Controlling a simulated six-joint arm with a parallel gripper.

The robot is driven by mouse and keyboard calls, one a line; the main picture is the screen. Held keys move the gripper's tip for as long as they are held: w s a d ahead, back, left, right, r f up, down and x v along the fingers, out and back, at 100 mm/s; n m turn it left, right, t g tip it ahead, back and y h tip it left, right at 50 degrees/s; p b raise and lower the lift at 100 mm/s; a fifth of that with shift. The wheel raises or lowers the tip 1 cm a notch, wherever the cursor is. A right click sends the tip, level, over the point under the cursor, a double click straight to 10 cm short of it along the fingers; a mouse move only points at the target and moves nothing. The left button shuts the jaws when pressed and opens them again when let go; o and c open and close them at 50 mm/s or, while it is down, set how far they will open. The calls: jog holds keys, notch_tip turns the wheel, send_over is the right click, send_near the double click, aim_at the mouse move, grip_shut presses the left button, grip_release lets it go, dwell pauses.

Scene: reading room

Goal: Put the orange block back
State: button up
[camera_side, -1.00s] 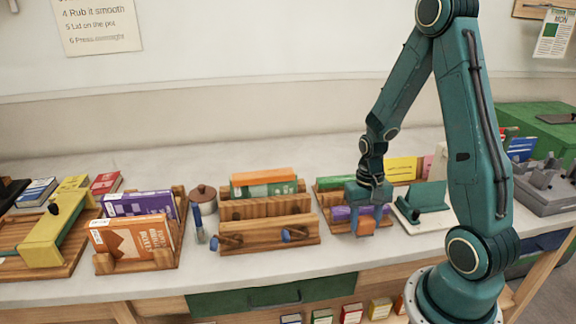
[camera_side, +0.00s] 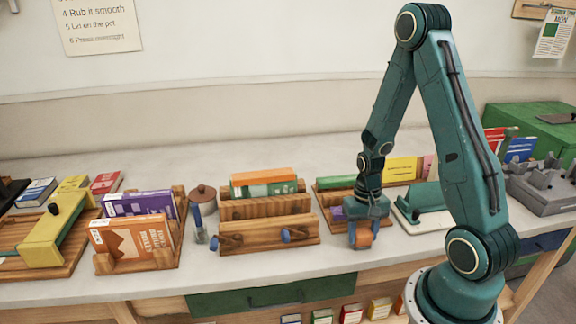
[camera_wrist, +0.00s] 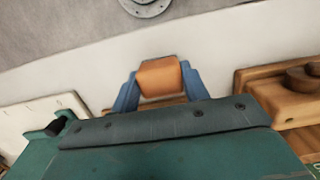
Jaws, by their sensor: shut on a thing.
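The orange block (camera_side: 363,239) is held between the blue fingers of my gripper (camera_side: 362,236), near the front edge of the bench. In the wrist view the orange block (camera_wrist: 161,78) sits between both fingertips, with pale bench top beyond it. Whether the block touches the bench cannot be told.
A wooden press with blue knobs (camera_side: 268,236) stands close on the left. A white board with a green tool (camera_side: 425,203) lies on the right. Further left is a rack with an orange book (camera_side: 131,238) and a purple book (camera_side: 139,203). The bench's front strip is narrow.

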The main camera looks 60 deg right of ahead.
aim_at(361, 228)
jog(key=shift+f, duration=0.15)
jog(key=o, duration=0.9)
jog(key=r, duration=0.8)
jog(key=w+d+r, duration=0.1)
jog(key=r, duration=0.3)
jog(key=shift+r, duration=0.1)
dwell(0.5)
